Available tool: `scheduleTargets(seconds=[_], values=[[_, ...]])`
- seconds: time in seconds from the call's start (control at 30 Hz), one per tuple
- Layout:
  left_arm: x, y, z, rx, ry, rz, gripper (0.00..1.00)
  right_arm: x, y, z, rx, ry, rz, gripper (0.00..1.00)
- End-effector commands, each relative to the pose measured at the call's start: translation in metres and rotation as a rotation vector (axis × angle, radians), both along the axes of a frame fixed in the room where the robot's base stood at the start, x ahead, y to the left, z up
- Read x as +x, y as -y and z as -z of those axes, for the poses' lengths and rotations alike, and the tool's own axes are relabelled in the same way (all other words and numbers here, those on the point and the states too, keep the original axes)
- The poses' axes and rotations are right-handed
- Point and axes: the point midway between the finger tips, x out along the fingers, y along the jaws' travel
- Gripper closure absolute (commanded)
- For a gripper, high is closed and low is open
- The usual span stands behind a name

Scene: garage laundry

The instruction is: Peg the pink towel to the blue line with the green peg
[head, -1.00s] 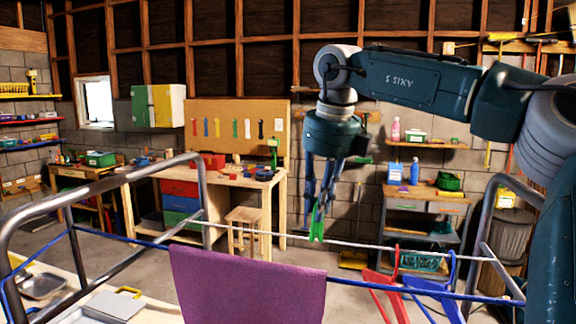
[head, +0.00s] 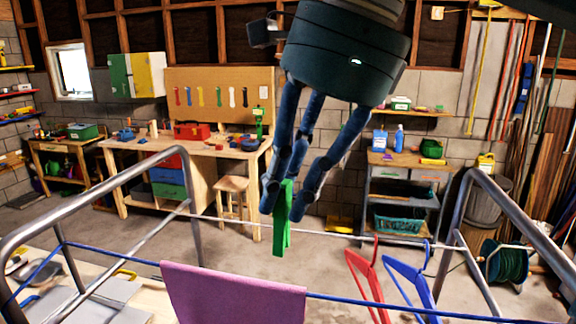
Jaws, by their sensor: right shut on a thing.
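The pink towel (head: 232,295) hangs over the blue line (head: 385,304) at the bottom of the head view, with its fold along the line. The line runs across the metal drying frame (head: 185,178). My right gripper (head: 285,205) points down and is shut on the green peg (head: 282,228). The peg hangs upright from the fingertips and appears above the towel's right part in the picture, with a gap between them. My left gripper is not in view.
A red hanger (head: 362,268) and a blue hanger (head: 412,280) hang right of the towel. A white line (head: 330,234) runs behind. A workbench (head: 215,148) and a wooden stool (head: 232,186) stand farther back.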

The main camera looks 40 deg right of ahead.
Motion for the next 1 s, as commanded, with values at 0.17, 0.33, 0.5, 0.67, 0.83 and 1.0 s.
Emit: scheduleTargets(seconds=[0.17, 0.33, 0.5, 0.67, 0.83, 1.0], values=[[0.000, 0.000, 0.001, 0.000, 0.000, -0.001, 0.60, 0.000, 0.000, 0.001, 0.000, 0.000, 0.001, 1.00], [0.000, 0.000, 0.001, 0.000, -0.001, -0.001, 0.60, 0.001, 0.000, 0.001, -0.004, 0.001, -0.013, 1.00], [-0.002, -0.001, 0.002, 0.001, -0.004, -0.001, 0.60, 0.001, 0.002, 0.002, -0.032, 0.010, -0.109, 1.00], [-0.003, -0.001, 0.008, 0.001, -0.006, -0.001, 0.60, 0.001, 0.002, 0.009, -0.035, 0.012, -0.112, 1.00], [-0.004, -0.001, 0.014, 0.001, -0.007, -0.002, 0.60, 0.001, 0.002, 0.018, -0.034, 0.012, -0.112, 1.00], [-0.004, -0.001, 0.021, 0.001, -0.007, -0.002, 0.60, 0.001, 0.002, 0.026, -0.034, 0.012, -0.111, 1.00]])
